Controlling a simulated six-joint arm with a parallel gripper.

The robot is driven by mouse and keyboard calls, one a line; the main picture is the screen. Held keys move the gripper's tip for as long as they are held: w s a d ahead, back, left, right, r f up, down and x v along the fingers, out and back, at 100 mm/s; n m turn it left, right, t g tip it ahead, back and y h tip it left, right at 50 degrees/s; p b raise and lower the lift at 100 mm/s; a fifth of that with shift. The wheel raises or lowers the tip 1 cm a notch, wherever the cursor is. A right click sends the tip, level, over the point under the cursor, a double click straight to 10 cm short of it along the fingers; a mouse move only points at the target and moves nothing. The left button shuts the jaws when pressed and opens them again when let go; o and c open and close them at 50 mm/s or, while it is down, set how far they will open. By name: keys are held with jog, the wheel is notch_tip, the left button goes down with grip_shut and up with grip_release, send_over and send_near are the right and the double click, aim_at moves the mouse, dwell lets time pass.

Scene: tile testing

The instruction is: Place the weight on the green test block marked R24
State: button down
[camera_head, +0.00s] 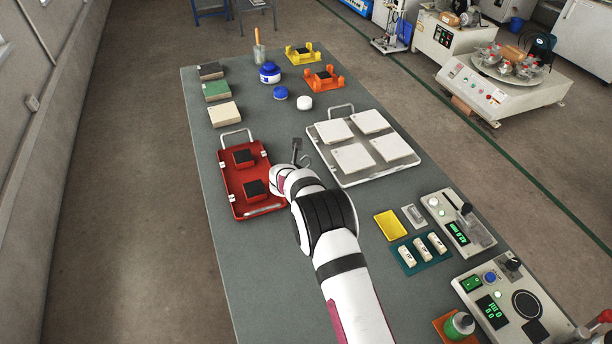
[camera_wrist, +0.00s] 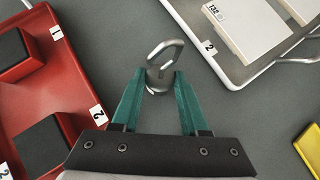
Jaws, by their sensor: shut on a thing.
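The weight is a small metal piece with a hooked loop on top. It shows in the wrist view (camera_wrist: 165,50) and, small, in the head view (camera_head: 297,146). My gripper (camera_wrist: 158,82) has its two green fingers shut on the weight's body, with the loop sticking out beyond the fingertips.
A red tray (camera_head: 235,183) with two black-topped blocks lies left of my gripper. A white tray (camera_head: 343,184) with several pale tiles lies to the right. Blue and white containers (camera_head: 270,73) stand farther back. Bare table separates the trays and the test blocks.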

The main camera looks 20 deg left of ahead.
jog(key=shift+r, duration=0.1)
dwell(0.3)
jog(key=shift+r, duration=0.3)
jog(key=r, duration=0.2)
jog(key=d+r, duration=0.1)
jog(key=r, duration=0.1)
jog(key=shift+w, duration=0.1)
jog(key=s+d+r+n+g+y, duration=0.1)
jog(key=d+r+n+y, duration=0.3)
jog(key=d, duration=0.3)
jog(key=d+r+n+g+y, duration=0.2)
jog(key=d+r+n, duration=0.2)
jog(key=d+r, duration=0.25)
jog(key=s+d+n+g+y, duration=0.2)
jog(key=s+d+n+g, duration=0.3)
jog(key=s, duration=0.3)
jog(key=shift+n+t, duration=0.4)
jog(key=shift+n, duration=0.2)
jog(key=a+f, duration=0.2)
jog(key=a, duration=0.1)
jog(key=a+f, duration=0.2)
jog(key=a, duration=0.2)
jog(key=a+f, duration=0.2)
jog(key=a, duration=0.2)
jog(key=shift+s, duration=0.1)
jog(key=shift+a+f, duration=0.15)
jog(key=shift+f, duration=1)
jog(key=shift+a+f, duration=0.15)
jog(key=shift+f, duration=0.95)
